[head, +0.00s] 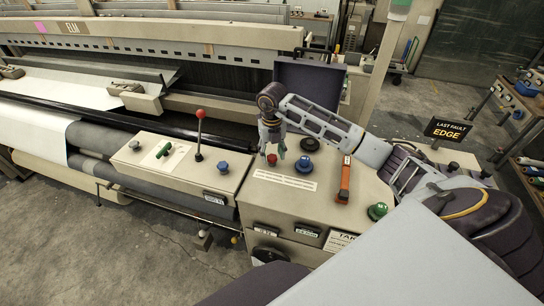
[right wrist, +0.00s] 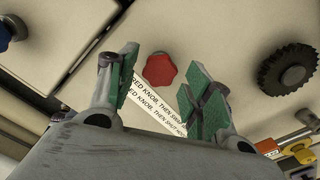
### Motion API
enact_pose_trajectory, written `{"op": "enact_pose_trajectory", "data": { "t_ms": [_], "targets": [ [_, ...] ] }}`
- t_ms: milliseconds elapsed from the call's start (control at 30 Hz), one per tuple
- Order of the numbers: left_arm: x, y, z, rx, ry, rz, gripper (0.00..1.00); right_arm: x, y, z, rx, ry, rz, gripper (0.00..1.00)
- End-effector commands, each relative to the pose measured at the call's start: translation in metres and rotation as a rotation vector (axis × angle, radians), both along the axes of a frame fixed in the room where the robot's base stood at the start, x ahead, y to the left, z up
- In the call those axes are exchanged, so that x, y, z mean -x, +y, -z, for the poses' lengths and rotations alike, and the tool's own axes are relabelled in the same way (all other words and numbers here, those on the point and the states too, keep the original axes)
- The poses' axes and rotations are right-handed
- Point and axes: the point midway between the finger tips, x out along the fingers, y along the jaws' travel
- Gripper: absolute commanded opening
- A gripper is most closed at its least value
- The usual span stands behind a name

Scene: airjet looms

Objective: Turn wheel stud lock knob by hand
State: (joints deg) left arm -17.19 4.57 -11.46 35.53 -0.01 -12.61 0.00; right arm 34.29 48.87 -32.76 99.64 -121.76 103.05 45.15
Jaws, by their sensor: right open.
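A red lobed knob (head: 271,159) sits on the beige console top, beside a white printed label (head: 285,180). In the right wrist view the red knob (right wrist: 160,70) lies beyond and between my fingertips, and the label (right wrist: 150,110) mentions a red knob. My right gripper (head: 271,150) is open and empty above the console, with green finger pads apart in the right wrist view (right wrist: 160,92). The gripper partly hides the red knob in the head view. No knob's label reads as wheel stud lock. My left gripper is not in view.
A dark ribbed knob (right wrist: 288,69) shows in the wrist view. An orange-red lever (head: 343,181) and green knob (head: 378,211) are further right. A red-tipped lever (head: 199,130) stands left. The loom (head: 150,45) fills the back.

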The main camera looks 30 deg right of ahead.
Motion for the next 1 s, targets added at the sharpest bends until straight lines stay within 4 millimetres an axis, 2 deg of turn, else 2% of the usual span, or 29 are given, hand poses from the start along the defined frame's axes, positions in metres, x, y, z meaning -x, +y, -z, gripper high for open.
{"op": "enact_pose_trajectory", "data": {
  "t_ms": [67,600,867,1000],
  "targets": [
    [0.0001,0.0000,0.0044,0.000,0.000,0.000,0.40,0.0001,-0.0001,0.0069,0.000,0.000,0.000,0.50],
    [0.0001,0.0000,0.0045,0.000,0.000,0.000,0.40,0.0003,0.0007,0.0064,0.000,0.000,-0.001,0.50],
    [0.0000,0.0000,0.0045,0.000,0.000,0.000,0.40,0.0004,0.0006,0.0063,0.000,0.000,-0.001,0.18],
    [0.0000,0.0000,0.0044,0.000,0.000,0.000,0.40,0.0004,0.0007,0.0063,0.000,0.000,-0.001,0.17]
  ]
}}
